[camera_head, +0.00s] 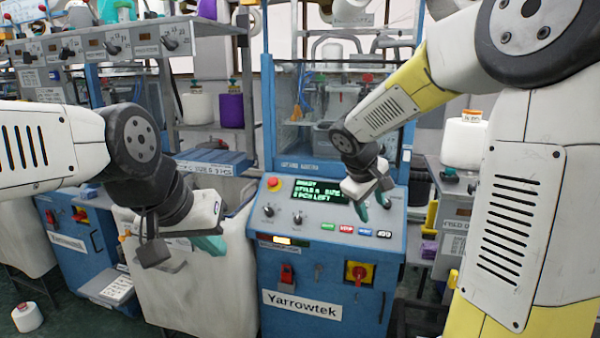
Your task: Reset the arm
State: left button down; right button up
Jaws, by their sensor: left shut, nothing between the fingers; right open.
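My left gripper (213,242) is at the left of centre, in front of a pale bin. Its teal fingertips are together and hold nothing. My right gripper (374,202) is in front of the blue machine's control panel, near the right end of its display. Its teal fingertips are apart and nothing shows between them. The blue machine (272,305) stands in the middle with a Yarrowtek label. Its screen (306,192) shows green text, partly hard to read. My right arm covers part of the machine's clear upper window.
The pale bin (190,300) stands left of the machine. Shelves with a white cone (197,106) and a purple cone (231,108) are behind. A white cone (27,316) lies low at the left. A red-yellow switch (359,273) is on the machine's front.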

jog(key=s+a+r+m+y, duration=0.1)
jog(key=s+r+m+y, duration=0.1)
jog(key=s, duration=0.9)
jog(key=s+a+r+m+t+y, duration=0.1)
jog(key=s+a+r+m+y, duration=0.1)
jog(key=s, duration=0.9)
jog(key=shift+s+r+m+y, duration=0.15)
jog(key=shift+r+m+y, duration=0.15)
jog(key=shift+m+y, duration=0.75)
jog(key=shift+s+a+m, duration=0.25)
jog(key=shift+c, duration=0.4)
